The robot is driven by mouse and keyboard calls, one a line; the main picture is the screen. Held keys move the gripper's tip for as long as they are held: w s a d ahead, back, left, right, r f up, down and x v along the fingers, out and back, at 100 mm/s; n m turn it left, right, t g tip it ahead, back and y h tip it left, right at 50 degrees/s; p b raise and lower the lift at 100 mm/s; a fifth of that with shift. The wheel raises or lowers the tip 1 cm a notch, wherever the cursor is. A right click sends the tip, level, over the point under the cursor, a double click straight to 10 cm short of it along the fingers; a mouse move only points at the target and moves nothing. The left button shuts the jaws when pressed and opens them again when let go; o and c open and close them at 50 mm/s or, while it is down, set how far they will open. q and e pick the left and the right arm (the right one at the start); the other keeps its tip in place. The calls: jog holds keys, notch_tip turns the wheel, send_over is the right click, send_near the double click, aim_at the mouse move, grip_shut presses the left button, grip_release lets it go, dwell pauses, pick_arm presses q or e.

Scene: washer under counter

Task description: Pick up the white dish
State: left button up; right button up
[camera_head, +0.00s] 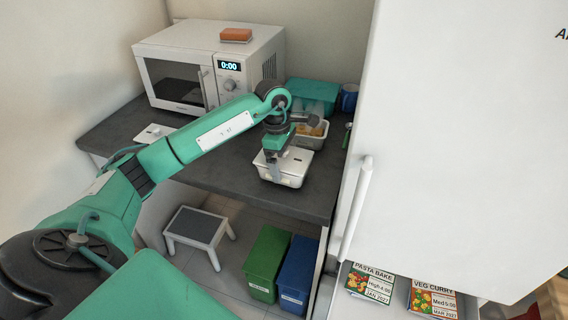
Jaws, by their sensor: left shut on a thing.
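The white dish (291,174) is a small rectangular container with a pale top, near the front edge of the dark counter. My left gripper (272,168) reaches down over its left side and is shut on it. A finger shows in front of the dish's near wall; the other finger is hidden. I cannot tell whether the dish still rests on the counter. My right gripper is not in view.
A microwave (182,84) with an orange sponge (236,35) on top stands behind. A second tray (312,140), a teal box (313,92) and a blue mug (348,98) are close behind the dish. A large white door (470,150) blocks the right. A stool (198,228) and green and blue bins (267,262) stand below.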

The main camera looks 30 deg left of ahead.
pick_arm(q)
notch_tip(320, 180, up, 12)
jog(key=shift+w+f+b, duration=0.1)
jog(key=shift+b, duration=0.85)
notch_tip(320, 180, up, 8)
jog(key=shift+f, duration=0.25)
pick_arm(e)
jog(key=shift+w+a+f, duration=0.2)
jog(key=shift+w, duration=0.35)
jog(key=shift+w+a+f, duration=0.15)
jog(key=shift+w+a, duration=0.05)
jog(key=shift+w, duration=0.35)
